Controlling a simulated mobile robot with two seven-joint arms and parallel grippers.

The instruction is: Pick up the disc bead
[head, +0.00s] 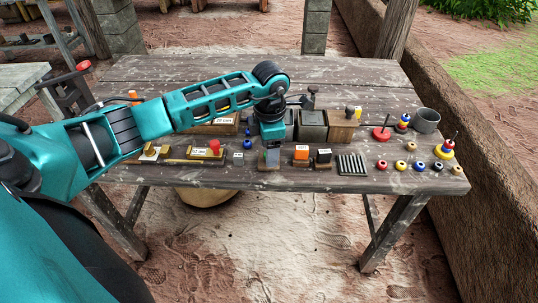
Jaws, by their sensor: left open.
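I cannot tell which is the disc bead. My left gripper (271,158) points down over the middle of the table, left of the beads and well apart from them. It is open, and I see nothing held in it. The gripper and arm hide part of the table behind. My right gripper is not in view.
The wooden table (340,88) has free room at the back. A ribbed plate (352,165), grey boxes (312,126), a red disc with a peg (381,133), a metal cup (426,120) and a ring stack (444,150) stand around the middle and right.

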